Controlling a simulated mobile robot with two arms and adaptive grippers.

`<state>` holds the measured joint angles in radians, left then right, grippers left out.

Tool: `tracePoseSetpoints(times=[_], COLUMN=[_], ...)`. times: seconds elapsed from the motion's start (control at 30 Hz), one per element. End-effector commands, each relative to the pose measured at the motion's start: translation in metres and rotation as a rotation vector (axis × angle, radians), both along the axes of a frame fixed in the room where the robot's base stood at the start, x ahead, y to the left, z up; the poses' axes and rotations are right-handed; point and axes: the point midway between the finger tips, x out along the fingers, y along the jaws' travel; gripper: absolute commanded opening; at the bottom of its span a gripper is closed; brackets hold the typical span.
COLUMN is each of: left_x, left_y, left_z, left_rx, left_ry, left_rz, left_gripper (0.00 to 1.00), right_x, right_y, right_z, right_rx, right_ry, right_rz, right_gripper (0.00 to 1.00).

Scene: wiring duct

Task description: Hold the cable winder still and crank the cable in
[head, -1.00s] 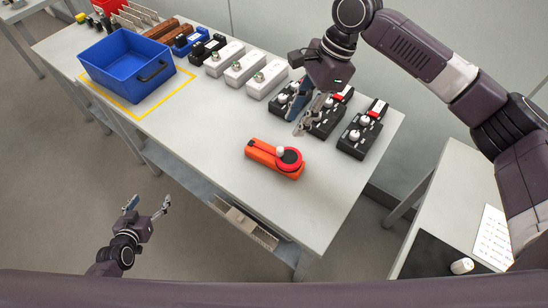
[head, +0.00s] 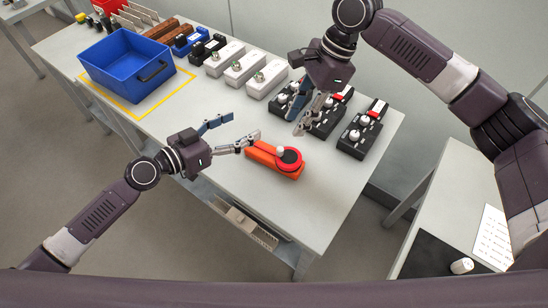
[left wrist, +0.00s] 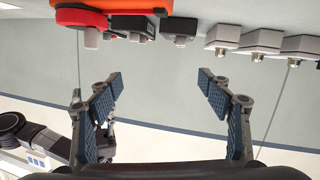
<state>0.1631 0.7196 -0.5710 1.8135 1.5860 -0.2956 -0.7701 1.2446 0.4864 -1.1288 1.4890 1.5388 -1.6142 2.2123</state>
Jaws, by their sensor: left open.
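The cable winder (head: 262,158) is an orange body with a red round crank (head: 291,161) and a white knob (head: 281,150) on top. It lies on the table near the front edge. My left gripper (head: 244,126) is open and empty, just left of the winder's left end. One finger tip appears close to that end; I cannot tell whether it touches. In the left wrist view, the winder (left wrist: 180,5) shows upside down at the top edge, beyond the open fingers (left wrist: 160,80). My right gripper (head: 296,126) hangs behind the winder, in front of the black devices. No cable is discernible.
Several black devices with white knobs (head: 360,137) stand behind the winder. White boxes (head: 245,68) line the table's back. A blue bin (head: 130,90) stands within a yellow outline at left. The table (head: 235,195) is bare around the winder's front.

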Motion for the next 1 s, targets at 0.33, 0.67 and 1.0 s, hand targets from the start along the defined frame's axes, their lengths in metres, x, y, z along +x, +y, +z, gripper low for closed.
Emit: tracePoseSetpoints(times=[0.33, 0.67, 1.0], left_x=[-0.059, -0.051, -0.036], left_y=[-0.086, -0.121, -0.153], left_z=[-0.044, -0.064, -0.079], left_rx=[0.212, 0.232, 0.233], left_ry=[-0.024, -0.025, -0.024], left_rz=[-0.346, -0.371, -0.369], left_gripper=[0.72, 0.72, 0.72], right_x=[0.000, 0.000, 0.000], right_y=[0.000, 0.000, 0.000], right_z=[0.000, 0.000, 0.000], right_rx=[0.000, 0.000, 0.000], right_ry=[0.000, 0.000, 0.000], right_rz=[0.000, 0.000, 0.000], right_gripper=[0.29, 0.29, 0.29])
